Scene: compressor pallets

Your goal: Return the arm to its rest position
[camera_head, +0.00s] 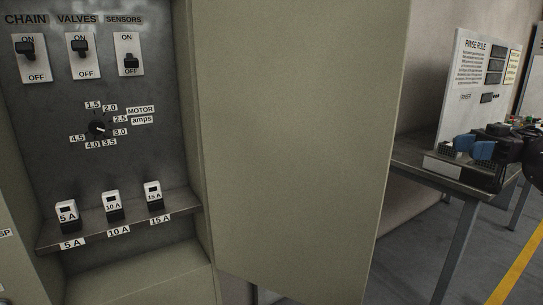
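My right gripper (474,148) is at the right edge of the view, with a black body and two blue fingers. It is over or in front of the table at the right, well apart from the cabinet. The blue fingers lie close together in this view, and I cannot tell whether there is a gap between them. I see nothing clearly held in them. My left gripper is not in view.
An open cabinet (203,200) has chain (27,50), valves (81,48) and sensors (131,63) switches, an amps dial (98,127) and several fuses on a shelf (130,227). Its door (300,130) stands open. A table (415,160) bears a Rinse Rule board (475,75).

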